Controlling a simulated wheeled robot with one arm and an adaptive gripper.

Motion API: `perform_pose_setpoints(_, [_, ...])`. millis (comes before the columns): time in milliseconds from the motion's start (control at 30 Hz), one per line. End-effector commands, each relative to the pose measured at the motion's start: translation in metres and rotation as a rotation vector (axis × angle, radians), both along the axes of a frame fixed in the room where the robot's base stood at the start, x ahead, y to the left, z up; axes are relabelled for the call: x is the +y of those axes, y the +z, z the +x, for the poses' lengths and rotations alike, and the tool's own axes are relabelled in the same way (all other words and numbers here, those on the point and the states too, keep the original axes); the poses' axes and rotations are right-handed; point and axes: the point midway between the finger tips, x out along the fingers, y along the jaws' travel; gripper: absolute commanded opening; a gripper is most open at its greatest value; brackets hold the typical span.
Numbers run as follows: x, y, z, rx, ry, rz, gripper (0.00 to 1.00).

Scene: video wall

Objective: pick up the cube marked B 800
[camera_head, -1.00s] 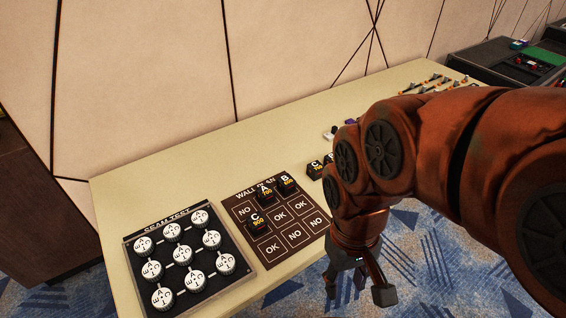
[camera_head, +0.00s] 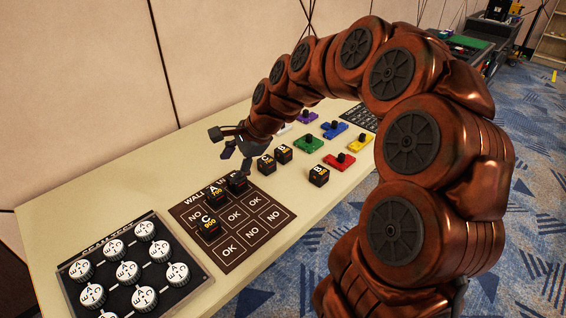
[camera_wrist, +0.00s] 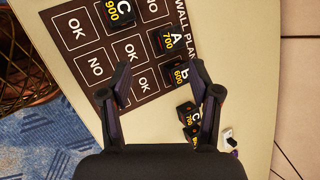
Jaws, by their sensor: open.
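Three black cubes stand off the board to its right in the head view: one marked C (camera_head: 266,164), one marked B (camera_head: 283,154) and another marked B (camera_head: 319,176). Their numbers are too small to read there, so I cannot tell which is B 800. On the wall plan board (camera_head: 253,236) stand cube C 900 (camera_head: 210,229), cube A 700 (camera_head: 216,197) and a dark cube (camera_head: 237,183). In the wrist view that last cube is marked B (camera_wrist: 181,73), apparently 600. My gripper (camera_head: 229,150) is open and empty above the board's far edge.
The seam test board (camera_head: 127,268) with white round pieces is at the near left. Coloured knobbed blocks, including a green one (camera_head: 308,143) and a red one (camera_head: 340,161), lie farther right. The wall (camera_head: 90,90) runs behind the table.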

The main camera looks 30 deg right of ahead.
Motion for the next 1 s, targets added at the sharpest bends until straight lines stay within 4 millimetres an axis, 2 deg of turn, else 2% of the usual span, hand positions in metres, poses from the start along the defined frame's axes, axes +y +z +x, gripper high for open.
perform_pose_setpoints(33, [-0.019,-0.016,0.019,0.007,-0.113,0.052,0.62])
perform_pose_setpoints(100, [-0.048,-0.028,0.044,0.013,-0.279,0.126,0.62])
perform_pose_setpoints(233, [-0.108,-0.054,0.080,0.030,-0.584,0.270,0.62])
perform_pose_setpoints(300, [-0.142,-0.068,0.095,0.035,-0.738,0.343,0.62])
perform_pose_setpoints(400, [-0.185,-0.087,0.106,0.045,-0.919,0.430,0.62])
perform_pose_setpoints(500, [-0.219,-0.100,0.112,0.045,-1.052,0.493,0.62])
perform_pose_setpoints(600, [-0.238,-0.108,0.114,0.047,-1.128,0.530,0.62])
perform_pose_setpoints(700, [-0.245,-0.112,0.116,0.049,-1.161,0.548,0.62])
perform_pose_setpoints(1000, [-0.242,-0.131,0.133,0.052,-1.166,0.551,0.62])
